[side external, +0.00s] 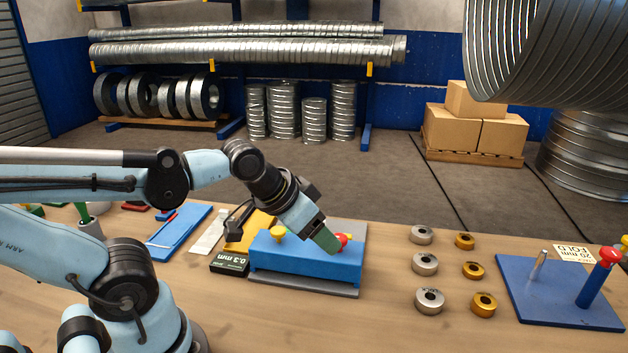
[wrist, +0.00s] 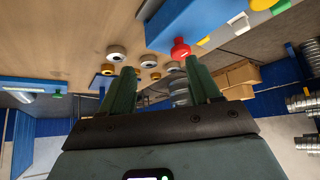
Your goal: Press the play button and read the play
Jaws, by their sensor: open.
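A blue box (side external: 305,265) stands on a grey plate on the bench. It has a yellow knob (side external: 278,232) on its left part and a red knob (side external: 343,239) near its right end. No knob has a readable play label. A black block marked 0.3 mm (side external: 229,263) sits at the box's left end. My gripper (side external: 328,243) points down over the right part of the box, just left of the red knob. In the wrist view my gripper (wrist: 160,66) is open and empty, with the red knob (wrist: 180,48) by its right fingertip. Contact cannot be told.
Several silver rings (side external: 425,264) and gold rings (side external: 473,270) stand right of the box. A blue board (side external: 550,290) with a metal pin and a red-topped blue post (side external: 598,280) is at far right. A large spiral duct (side external: 550,50) hangs at upper right.

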